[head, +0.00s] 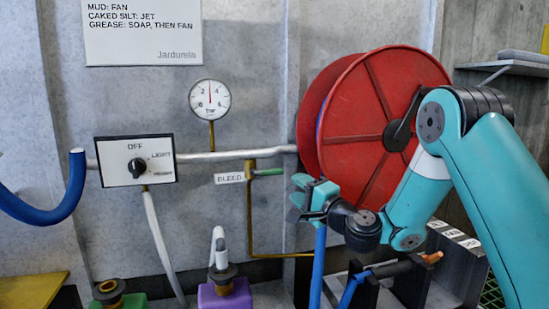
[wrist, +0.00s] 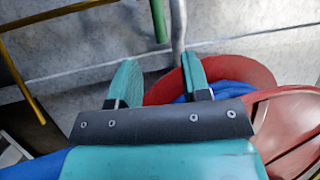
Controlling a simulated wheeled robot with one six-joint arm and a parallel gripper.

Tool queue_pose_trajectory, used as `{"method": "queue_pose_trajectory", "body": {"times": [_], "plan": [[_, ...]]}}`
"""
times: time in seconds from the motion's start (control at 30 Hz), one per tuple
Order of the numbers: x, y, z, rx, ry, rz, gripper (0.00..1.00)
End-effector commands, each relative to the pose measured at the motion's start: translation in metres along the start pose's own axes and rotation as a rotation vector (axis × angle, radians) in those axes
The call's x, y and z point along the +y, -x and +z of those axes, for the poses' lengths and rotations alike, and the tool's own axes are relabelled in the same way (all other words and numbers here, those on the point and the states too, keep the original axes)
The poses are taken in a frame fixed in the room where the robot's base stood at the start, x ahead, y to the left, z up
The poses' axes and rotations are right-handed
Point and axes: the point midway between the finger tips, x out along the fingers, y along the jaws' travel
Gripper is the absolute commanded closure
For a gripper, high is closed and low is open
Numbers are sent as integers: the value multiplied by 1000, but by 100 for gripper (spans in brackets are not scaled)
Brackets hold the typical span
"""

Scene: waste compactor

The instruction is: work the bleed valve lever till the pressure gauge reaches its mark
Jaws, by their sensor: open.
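The bleed valve lever (head: 268,172) has a green grip and lies level, pointing right from a brass fitting beside the BLEED label (head: 230,178). In the wrist view the green lever (wrist: 158,20) shows ahead of the fingers, toward the top. The pressure gauge (head: 210,99) is a round white dial above the pipe; its needle points about straight up, between 2 and 4. Its mark is too small to tell. My gripper (head: 300,192) is open and empty, just right of and below the lever's end, apart from it. It also shows open in the wrist view (wrist: 160,75).
A red hose reel (head: 345,120) stands close to the right of my gripper. A switch box (head: 135,160) is at left. Purple (head: 225,296) and green containers stand below.

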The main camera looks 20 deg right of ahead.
Motion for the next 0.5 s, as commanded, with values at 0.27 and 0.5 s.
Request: {"method": "queue_pose_trajectory", "body": {"times": [0.27,0.5], "plan": [[-7,-52,2,-4,3,-3,56],[-2,-91,2,-4,2,0,56]]}}
